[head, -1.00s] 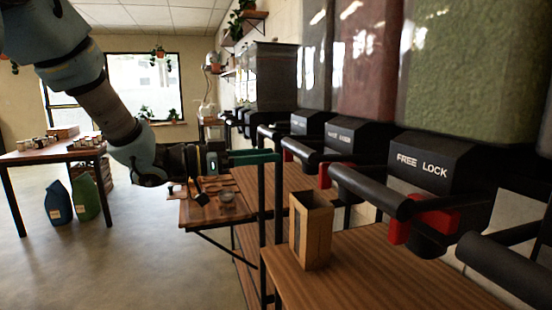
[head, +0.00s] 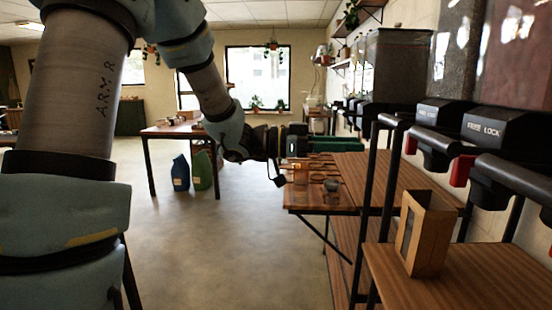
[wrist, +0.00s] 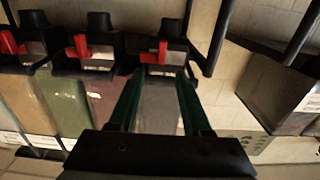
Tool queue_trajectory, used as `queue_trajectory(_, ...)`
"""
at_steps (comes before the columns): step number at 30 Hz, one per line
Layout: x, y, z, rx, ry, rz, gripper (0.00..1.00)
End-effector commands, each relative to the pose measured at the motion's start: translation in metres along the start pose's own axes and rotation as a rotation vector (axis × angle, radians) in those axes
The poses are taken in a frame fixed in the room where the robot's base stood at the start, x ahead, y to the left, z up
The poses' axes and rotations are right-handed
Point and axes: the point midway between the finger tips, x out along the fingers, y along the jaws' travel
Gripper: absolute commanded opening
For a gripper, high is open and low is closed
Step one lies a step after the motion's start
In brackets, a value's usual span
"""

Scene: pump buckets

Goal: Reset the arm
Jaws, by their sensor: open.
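My gripper (head: 338,144) is at the centre of the head view, held out level to the right above the wooden shelf. In the wrist view its two green fingers (wrist: 158,100) are spread apart with nothing held between them. A brown paper bag (head: 427,235) with a window stands upright on the near wooden shelf, right of and nearer than my gripper. The dispensers with black lever housings (head: 484,130) line the right wall. They also show in the wrist view with red tabs (wrist: 84,46).
Small tools and a cup (head: 331,185) lie on the wooden shelf (head: 352,182) below my gripper. A dark upright post (head: 392,185) stands right of it. A table (head: 160,130) with goods and two bags (head: 180,172) stand at back left. The floor between is clear.

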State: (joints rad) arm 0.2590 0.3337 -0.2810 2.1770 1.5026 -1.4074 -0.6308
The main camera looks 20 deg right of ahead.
Motion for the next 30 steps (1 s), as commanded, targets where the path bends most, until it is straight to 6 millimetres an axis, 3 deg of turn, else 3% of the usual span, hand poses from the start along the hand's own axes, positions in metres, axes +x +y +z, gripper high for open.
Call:
queue_trajectory(4, -0.004, -0.011, 0.003, 0.006, -0.018, -0.059, 0.49)
queue_trajectory(8, -0.031, -0.053, 0.019, 0.016, -0.101, -0.302, 0.49)
queue_trajectory(11, -0.079, -0.094, 0.041, -0.004, -0.221, -0.584, 0.49)
queue_trajectory(12, -0.104, -0.106, 0.052, -0.024, -0.275, -0.695, 0.49)
queue_trajectory(16, -0.190, -0.121, 0.088, -0.140, -0.459, -1.016, 0.49)
queue_trajectory(20, -0.273, -0.096, 0.127, -0.335, -0.643, -1.271, 0.49)
queue_trajectory(24, -0.339, -0.032, 0.167, -0.633, -0.819, -1.454, 0.49)
queue_trajectory(27, -0.360, 0.023, 0.188, -0.868, -0.906, -1.509, 0.49)
queue_trajectory(30, -0.364, 0.070, 0.201, -1.074, -0.951, -1.515, 0.49)
